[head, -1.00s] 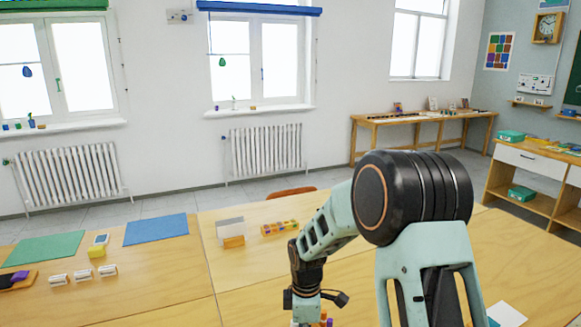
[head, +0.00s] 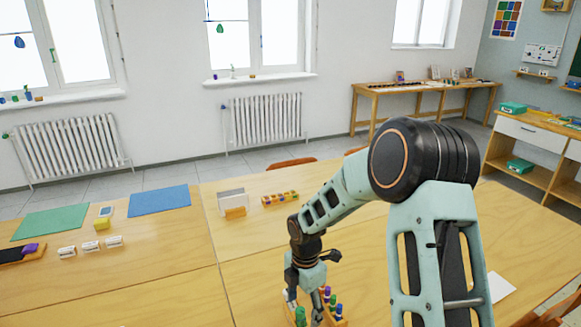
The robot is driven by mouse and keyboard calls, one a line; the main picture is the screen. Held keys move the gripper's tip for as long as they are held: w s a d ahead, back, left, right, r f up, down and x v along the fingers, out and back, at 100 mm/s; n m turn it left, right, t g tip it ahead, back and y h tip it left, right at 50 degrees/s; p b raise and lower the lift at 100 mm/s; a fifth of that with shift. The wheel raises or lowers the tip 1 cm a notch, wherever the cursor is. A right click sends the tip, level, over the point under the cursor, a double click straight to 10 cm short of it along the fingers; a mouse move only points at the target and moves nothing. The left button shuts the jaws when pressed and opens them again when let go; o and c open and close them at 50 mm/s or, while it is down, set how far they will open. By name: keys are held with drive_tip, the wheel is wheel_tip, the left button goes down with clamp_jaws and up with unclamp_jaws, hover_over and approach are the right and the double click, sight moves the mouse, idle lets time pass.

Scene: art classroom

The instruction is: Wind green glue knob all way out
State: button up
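A green glue stick (head: 300,316) shows at the bottom edge of the head view, cut off below, so I cannot make out its knob. Right beside it is a wooden holder (head: 342,323) with several coloured sticks, among them a purple one (head: 327,291), a blue one and another green one (head: 338,309). My gripper (head: 303,300) points down over the table just behind the green stick and left of the holder. Its fingertips are small and partly hidden, so I cannot tell whether it is open or touches anything.
The wooden tables (head: 180,275) fill the foreground. A wooden block tray (head: 280,199) and a white-and-orange card holder (head: 233,203) stand behind my gripper. Green (head: 50,221) and blue (head: 158,200) mats, a yellow block (head: 101,224) and white erasers (head: 90,246) lie left. A white paper (head: 501,287) lies right.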

drive_tip(key=shift+n+p, duration=1.15)
drive_tip(key=shift+n, duration=1.05)
drive_tip(key=c, duration=1.6)
drive_tip(key=shift+o, duration=0.2)
